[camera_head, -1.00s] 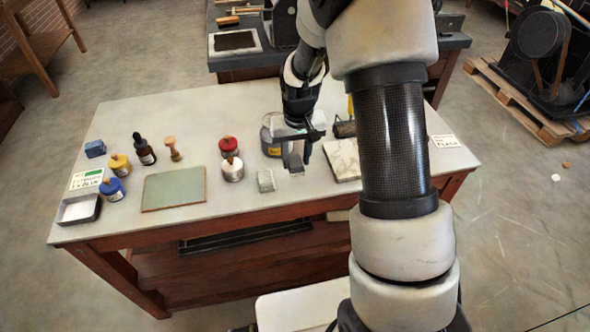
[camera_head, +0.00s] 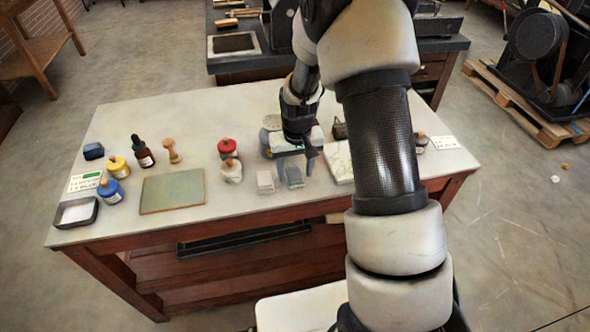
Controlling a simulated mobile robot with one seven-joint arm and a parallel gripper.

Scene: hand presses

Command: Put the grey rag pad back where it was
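The grey rag pad (camera_head: 294,177) rests on the light table top, just right of a paler, whitish pad (camera_head: 265,182), with a narrow gap between them. My gripper (camera_head: 294,164) points down just behind and above the grey pad as seen here. Its two fingers look spread apart, and the pad shows below them, apparently not gripped. My wrist and arm hide part of the table behind the pad.
A white stone slab (camera_head: 340,160) lies close to the right. A white-bodied bottle (camera_head: 231,171) and a red-topped jar (camera_head: 228,149) stand to the left, with a green plate (camera_head: 172,192) further left. The table's front edge is near.

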